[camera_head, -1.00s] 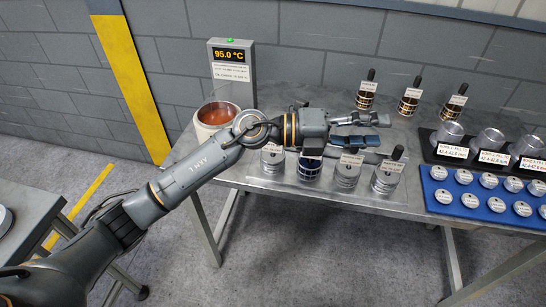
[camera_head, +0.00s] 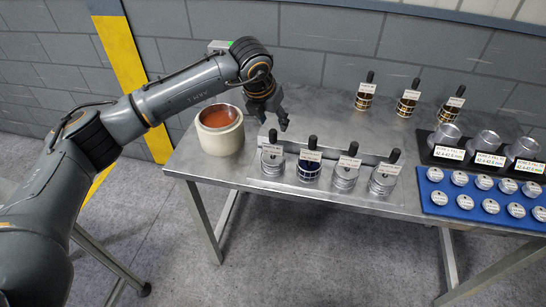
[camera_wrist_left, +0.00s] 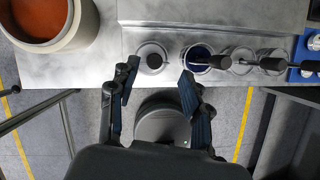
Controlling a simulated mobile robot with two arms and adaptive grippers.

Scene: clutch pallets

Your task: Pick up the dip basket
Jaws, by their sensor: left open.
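Handled pots stand in a front row on a metal tray; the second from left is a dark blue banded basket (camera_head: 309,170) with a black upright handle and a label. It also shows in the left wrist view (camera_wrist_left: 190,60). Beside it stands a grey lidded pot (camera_head: 272,163), seen from above in the left wrist view (camera_wrist_left: 152,50). Three dark baskets with gold bands (camera_head: 408,105) stand at the back. I cannot tell which one is the dip basket. My left gripper (camera_head: 276,120) is open and empty, pointing down above and behind the leftmost front pot. My right gripper is out of view.
A cream pot of orange-brown liquid (camera_head: 219,137) stands left of the tray, near my left gripper. Metal cylinders in a black rack (camera_head: 484,160) and a blue tray (camera_head: 428,198) of round pieces stand right. The table between the rows has free room.

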